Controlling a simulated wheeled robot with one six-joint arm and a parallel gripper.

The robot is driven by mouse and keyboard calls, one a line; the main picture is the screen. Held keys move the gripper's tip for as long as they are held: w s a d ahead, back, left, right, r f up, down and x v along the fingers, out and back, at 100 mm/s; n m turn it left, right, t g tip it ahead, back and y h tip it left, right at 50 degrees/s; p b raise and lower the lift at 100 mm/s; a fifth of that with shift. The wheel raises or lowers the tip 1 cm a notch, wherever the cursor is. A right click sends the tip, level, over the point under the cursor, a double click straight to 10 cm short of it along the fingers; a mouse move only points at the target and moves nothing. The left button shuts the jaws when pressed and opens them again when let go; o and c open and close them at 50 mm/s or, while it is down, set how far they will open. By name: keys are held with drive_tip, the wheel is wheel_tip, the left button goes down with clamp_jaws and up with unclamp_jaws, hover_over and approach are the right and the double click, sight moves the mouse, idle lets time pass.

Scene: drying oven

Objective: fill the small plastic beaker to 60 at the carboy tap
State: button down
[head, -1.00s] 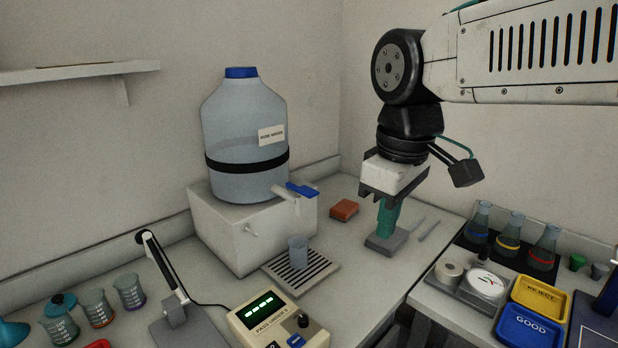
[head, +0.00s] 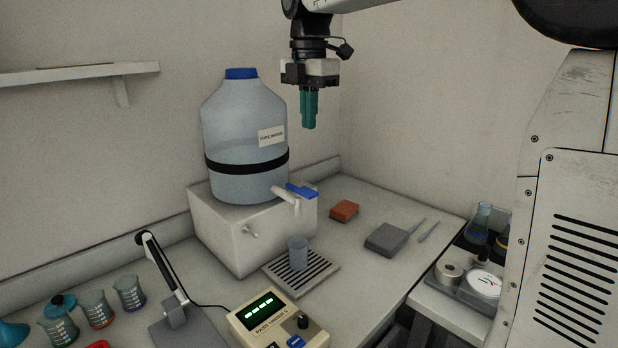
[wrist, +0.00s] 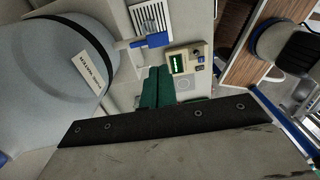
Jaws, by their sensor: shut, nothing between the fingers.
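The small plastic beaker (head: 298,253) stands upright on the slotted drip tray (head: 318,279), below and in front of the tap. Its water level cannot be read. The carboy (head: 243,140), with a blue cap and a black strap, stands on a white block. Its tap has a blue lever (head: 301,191), which also shows in the wrist view (wrist: 152,42). My gripper (head: 309,126) is shut and empty, pointing down in the air to the right of the carboy's upper part. Its green fingers (wrist: 153,92) are together in the wrist view.
A grey pad (head: 386,239) and an orange sponge (head: 344,211) lie right of the tap. A meter with a green display (head: 268,312) stands in front of the tray. A shelf (head: 80,75) juts out at upper left.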

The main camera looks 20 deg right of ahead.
sight(312, 193)
drive_tip(key=shift+f, duration=0.15)
wheel_tip(312, 193, down, 14)
drive_tip(key=shift+r, duration=0.15)
drive_tip(key=shift+s, duration=0.1)
idle(0.4)
drive_tip(key=shift+s+d+f+t+y, duration=0.2)
drive_tip(key=shift+s+f+t+y, duration=0.3)
drive_tip(key=shift+f+t, duration=0.8)
drive_tip(key=shift+t, duration=0.4)
drive_tip(key=shift+r, duration=0.1)
idle(2.7)
drive_tip(key=shift+r, duration=0.7)
